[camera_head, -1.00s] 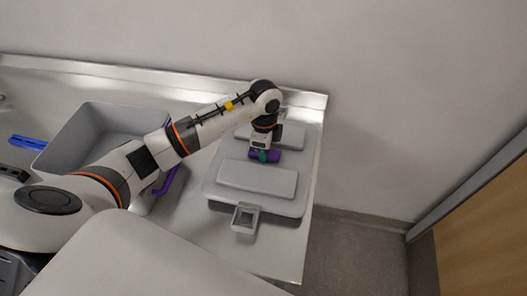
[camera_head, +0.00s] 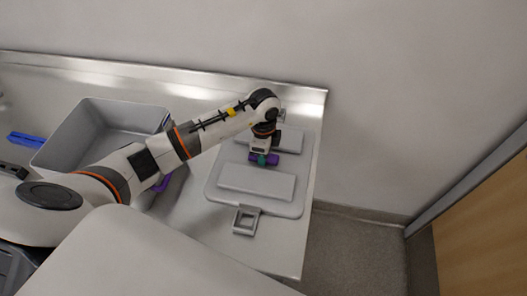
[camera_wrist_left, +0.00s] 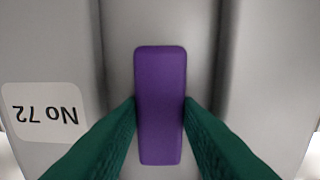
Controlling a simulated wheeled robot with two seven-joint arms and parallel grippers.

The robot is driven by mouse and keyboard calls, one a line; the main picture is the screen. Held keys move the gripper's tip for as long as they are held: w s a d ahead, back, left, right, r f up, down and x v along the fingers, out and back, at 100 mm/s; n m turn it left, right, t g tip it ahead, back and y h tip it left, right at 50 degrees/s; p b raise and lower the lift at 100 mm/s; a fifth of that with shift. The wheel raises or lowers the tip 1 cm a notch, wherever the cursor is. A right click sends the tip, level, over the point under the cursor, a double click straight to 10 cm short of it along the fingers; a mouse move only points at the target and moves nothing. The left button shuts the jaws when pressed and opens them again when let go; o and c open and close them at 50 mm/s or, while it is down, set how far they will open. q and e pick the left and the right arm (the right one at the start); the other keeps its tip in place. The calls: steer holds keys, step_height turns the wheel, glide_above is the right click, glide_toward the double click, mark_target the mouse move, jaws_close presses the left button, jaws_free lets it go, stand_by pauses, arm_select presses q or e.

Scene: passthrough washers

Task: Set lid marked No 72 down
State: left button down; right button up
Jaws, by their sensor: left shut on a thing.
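The lid marked No 72 (camera_head: 256,205) is a flat grey plate with raised panels and a purple handle (camera_head: 273,160) across its middle. It is level over the right end of the metal counter; I cannot tell whether it touches the counter. My left gripper (camera_head: 263,158) is above the lid. In the left wrist view its green fingers (camera_wrist_left: 160,115) are shut on both sides of the purple handle (camera_wrist_left: 160,70). The white label (camera_wrist_left: 43,112) reads No 72, upside down. The arm hides part of the lid's far side. My right gripper is not in view.
A grey open bin (camera_head: 75,133) stands on the metal counter (camera_head: 205,235) at left, with a blue object (camera_head: 27,141) beside it. A small grey square frame (camera_head: 246,221) shows at the lid's near edge. The counter's right edge is close to the lid.

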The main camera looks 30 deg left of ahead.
arm_select(q)
steer(key=c, duration=1.1)
jaws_free()
steer(key=shift+o, duration=0.2)
steer(key=shift+r+p, duration=0.45)
steer(key=shift+r, duration=0.25)
steer(key=shift+r+b, duration=0.3)
steer(key=shift+r, duration=0.1)
step_height(320, 180, up, 11)
steer(key=b, duration=0.2)
steer(key=shift+r, duration=0.1)
